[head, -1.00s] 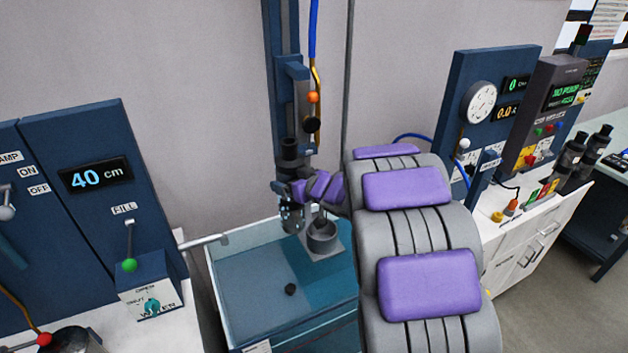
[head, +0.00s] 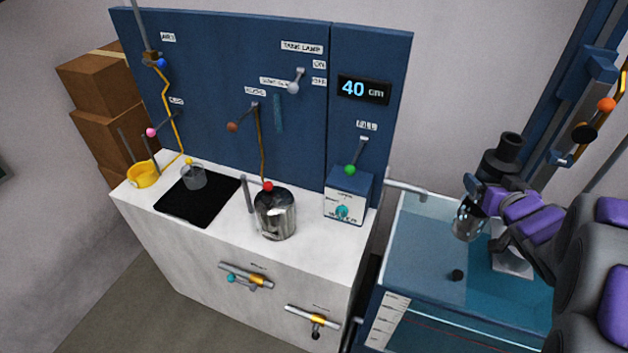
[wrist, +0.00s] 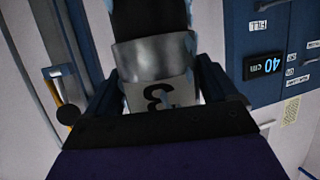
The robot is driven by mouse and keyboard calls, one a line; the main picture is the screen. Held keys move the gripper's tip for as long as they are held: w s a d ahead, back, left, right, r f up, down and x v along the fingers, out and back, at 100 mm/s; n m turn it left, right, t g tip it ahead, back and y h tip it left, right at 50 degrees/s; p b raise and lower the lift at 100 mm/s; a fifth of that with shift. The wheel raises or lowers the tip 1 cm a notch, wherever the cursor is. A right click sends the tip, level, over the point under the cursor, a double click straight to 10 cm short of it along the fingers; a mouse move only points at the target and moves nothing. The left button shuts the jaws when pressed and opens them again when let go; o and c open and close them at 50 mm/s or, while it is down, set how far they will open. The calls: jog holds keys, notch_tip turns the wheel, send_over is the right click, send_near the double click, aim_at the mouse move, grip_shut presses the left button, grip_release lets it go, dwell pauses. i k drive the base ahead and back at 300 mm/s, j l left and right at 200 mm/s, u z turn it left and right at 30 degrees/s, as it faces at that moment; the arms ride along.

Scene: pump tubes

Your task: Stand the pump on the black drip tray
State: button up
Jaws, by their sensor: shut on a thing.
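The pump (head: 506,155) has a dark upper body and a shiny lower end. My gripper (head: 484,195) is shut on it and holds it above the left part of the glass water tank. The black drip tray (head: 200,208) lies flat on the white counter, far to the left of the pump. A clear cup stands on or at the back of the tray.
The glass tank (head: 415,250) holds water and a small black knob-like object (head: 457,275). A steel pot (head: 275,213) and a blue fill box (head: 347,197) stand on the counter between tray and tank. A pipe (head: 405,188) juts over the tank.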

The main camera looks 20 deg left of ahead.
aim_at(203, 207)
jog(key=k+j+u, duration=0.1)
jog(key=k+u, duration=0.15)
jog(key=k, duration=0.25)
jog(key=u, duration=0.95)
jog(key=i+j, duration=1.2)
jog(key=j+u, duration=0.05)
